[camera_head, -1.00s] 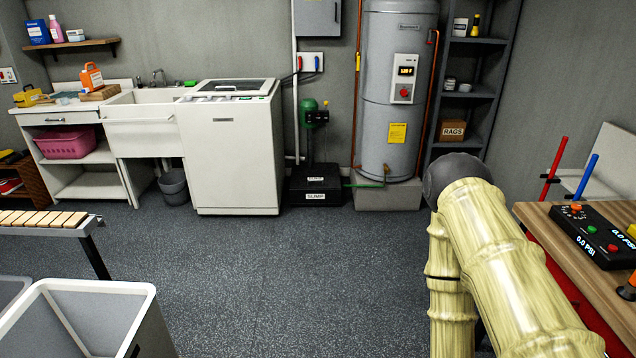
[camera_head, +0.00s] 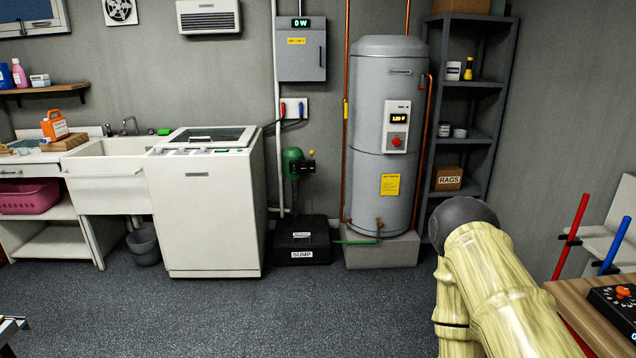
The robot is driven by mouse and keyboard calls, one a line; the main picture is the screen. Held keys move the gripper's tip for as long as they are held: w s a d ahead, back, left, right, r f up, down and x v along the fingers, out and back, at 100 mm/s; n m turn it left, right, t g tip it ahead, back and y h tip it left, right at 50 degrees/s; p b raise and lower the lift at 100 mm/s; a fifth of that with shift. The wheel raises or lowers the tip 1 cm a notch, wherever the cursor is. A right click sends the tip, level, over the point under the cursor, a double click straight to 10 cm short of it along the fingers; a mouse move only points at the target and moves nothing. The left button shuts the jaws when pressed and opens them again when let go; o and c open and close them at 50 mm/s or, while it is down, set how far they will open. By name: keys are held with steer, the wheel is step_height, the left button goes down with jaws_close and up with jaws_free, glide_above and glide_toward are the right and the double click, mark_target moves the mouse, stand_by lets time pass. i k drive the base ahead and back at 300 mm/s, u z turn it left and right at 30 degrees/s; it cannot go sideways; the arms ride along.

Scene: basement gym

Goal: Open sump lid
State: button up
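The sump (camera_head: 301,240) is a low black box on the floor against the back wall, with a white SUMP label on its front. Its dark lid (camera_head: 302,227) looks shut and carries a small label. A green pump (camera_head: 293,165) with a pipe stands above and behind it. My arm shows at the lower right, in front of the grey shelf; my gripper is not in view. The sump is across open floor from me.
A white washer (camera_head: 210,215) stands left of the sump, and a grey water heater (camera_head: 388,140) on a concrete block (camera_head: 382,252) stands right. A green hose (camera_head: 355,241) runs between sump and heater. A wooden bench (camera_head: 590,310) is at the right. The floor ahead (camera_head: 290,315) is clear.

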mark_target(302, 233)
steer(key=i, duration=3.25)
steer(key=u, duration=0.5)
steer(key=i, duration=1.3)
steer(key=u, duration=0.15)
